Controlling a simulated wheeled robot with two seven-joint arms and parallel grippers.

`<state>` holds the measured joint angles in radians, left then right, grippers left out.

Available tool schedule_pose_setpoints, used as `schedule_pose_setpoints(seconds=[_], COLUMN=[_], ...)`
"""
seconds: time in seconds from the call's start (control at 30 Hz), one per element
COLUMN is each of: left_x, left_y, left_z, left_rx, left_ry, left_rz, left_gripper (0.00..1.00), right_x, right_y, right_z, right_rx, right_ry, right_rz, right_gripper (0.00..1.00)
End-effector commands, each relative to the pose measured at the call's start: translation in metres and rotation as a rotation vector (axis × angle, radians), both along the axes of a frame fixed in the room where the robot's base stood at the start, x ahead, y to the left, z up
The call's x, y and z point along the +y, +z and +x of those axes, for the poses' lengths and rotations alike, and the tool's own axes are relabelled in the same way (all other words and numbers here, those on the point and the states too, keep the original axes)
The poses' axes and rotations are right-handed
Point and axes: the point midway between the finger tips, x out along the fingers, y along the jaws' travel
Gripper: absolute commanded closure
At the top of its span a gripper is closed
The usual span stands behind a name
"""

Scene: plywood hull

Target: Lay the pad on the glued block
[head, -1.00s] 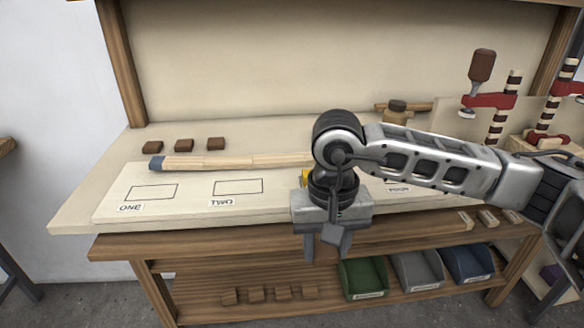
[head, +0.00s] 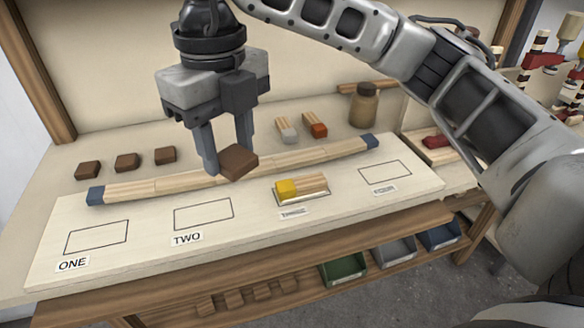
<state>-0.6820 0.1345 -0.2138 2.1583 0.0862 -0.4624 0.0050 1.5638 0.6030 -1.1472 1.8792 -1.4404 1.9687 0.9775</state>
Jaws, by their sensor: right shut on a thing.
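My right gripper (head: 228,160) is shut on a small brown pad (head: 240,164), which hangs tilted between its fingertips. It is in the air above the board, in front of the long wooden strip. A wooden block (head: 312,184) with a yellow left end (head: 286,188) lies in the outline marked THREE, to the right of and below the pad in the picture. The pad is apart from this block. I cannot tell glue from paint on it. My left gripper is not in view.
The long strip (head: 250,168) with blue ends lies along the board. Three brown pads (head: 126,162) lie at the back left. Outlines ONE (head: 98,237), TWO (head: 203,214) and FOUR (head: 385,172) are empty.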

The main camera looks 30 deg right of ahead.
Motion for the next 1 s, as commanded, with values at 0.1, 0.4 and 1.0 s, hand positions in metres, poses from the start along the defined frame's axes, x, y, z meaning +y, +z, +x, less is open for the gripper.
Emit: schedule_pose_setpoints(seconds=[0.1,0.4,1.0], left_x=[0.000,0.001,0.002], left_y=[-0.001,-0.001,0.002], left_z=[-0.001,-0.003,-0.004], left_rx=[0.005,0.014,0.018], left_ry=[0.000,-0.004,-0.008], left_rz=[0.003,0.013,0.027], left_gripper=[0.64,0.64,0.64], right_x=[0.002,-0.043,-0.126], right_y=[0.008,-0.009,-0.082], right_z=[-0.002,0.010,0.033], right_rx=[-0.001,0.004,0.000], right_ry=[-0.115,-0.180,-0.169], right_rz=[-0.002,-0.006,-0.003], right_gripper=[0.82,0.82,0.82])
